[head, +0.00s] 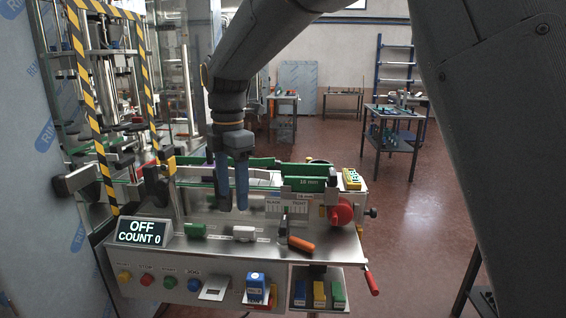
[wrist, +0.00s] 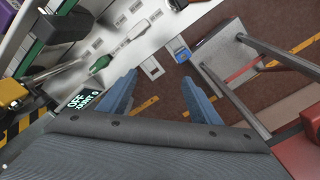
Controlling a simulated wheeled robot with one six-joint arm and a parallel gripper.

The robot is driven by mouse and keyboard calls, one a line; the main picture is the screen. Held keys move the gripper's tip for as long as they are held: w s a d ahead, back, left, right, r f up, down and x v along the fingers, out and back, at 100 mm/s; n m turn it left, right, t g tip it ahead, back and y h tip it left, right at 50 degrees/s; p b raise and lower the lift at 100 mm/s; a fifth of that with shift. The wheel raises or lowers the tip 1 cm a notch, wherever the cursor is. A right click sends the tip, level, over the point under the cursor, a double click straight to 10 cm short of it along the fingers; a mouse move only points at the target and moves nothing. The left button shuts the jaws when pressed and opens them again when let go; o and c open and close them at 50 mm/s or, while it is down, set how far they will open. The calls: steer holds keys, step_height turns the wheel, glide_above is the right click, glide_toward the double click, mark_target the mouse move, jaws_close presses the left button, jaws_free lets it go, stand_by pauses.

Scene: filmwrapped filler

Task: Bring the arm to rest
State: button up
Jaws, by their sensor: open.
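My gripper (head: 232,200) hangs from my dark grey arm with its blue fingers pointing down, above the left-middle of the filler's steel bench top. In the wrist view my gripper (wrist: 160,88) shows two blue fingers apart with nothing between them. The fingers appear clear of the switches on the panel. The display (head: 142,232) reads OFF and COUNT 0, and it also shows in the wrist view (wrist: 84,104) beside the left finger.
Toggles, green (head: 195,229), white (head: 244,233) and orange (head: 301,244), line the panel. A red knob (head: 341,213) and red-handled lever (head: 371,282) are at right. A blue box (head: 255,287) and a coloured-block tray (head: 318,308) stick out in front.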

steer(key=s+d+f+m, duration=0.35)
steer(key=d+m, duration=0.25)
steer(key=d, duration=0.2)
steer(key=s+d+f+m, duration=0.3)
steer(key=d+f+m, duration=0.25)
steer(key=d, duration=0.25)
steer(key=s+d+f+m, duration=0.3)
steer(key=d+f+m, duration=0.1)
steer(key=d+m, duration=0.35)
steer(key=s+d+f+m, duration=0.4)
steer(key=s+d+m, duration=0.3)
steer(key=s, duration=0.1)
steer(key=shift+s+d+f+t, duration=0.2)
steer(key=shift+s+d+t, duration=0.1)
steer(key=shift+t, duration=0.1)
